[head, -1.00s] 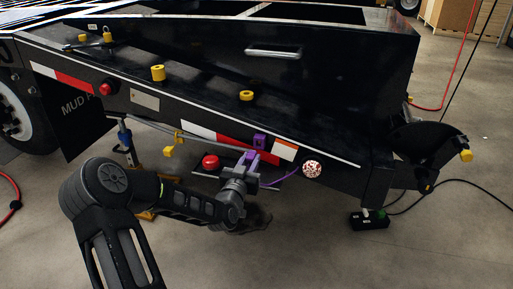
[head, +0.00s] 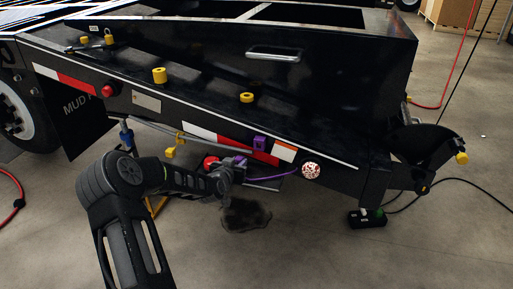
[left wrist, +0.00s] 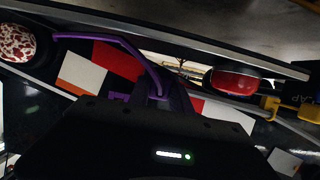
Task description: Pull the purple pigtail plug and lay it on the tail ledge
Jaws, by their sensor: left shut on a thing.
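My left gripper (head: 236,163) is shut on the purple plug (left wrist: 175,98), below the striped rail of the trailer. In the head view only a little purple shows at the fingers. The purple cable (head: 270,178) runs from the plug to the round speckled red-and-white lamp (head: 311,170). The purple socket (head: 259,143) sits on the rail, up and right of the gripper, and the plug looks apart from it. The dark tail ledge (head: 205,88) runs above the rail, with bare stretches. My right gripper is not in view.
Yellow fittings stand on the ledge, one at its left (head: 159,75) and one nearer its middle (head: 247,97). A red domed lamp (head: 211,161) is just left of my gripper. A silver handle (head: 273,54) is on the panel above. The floor below is mostly clear.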

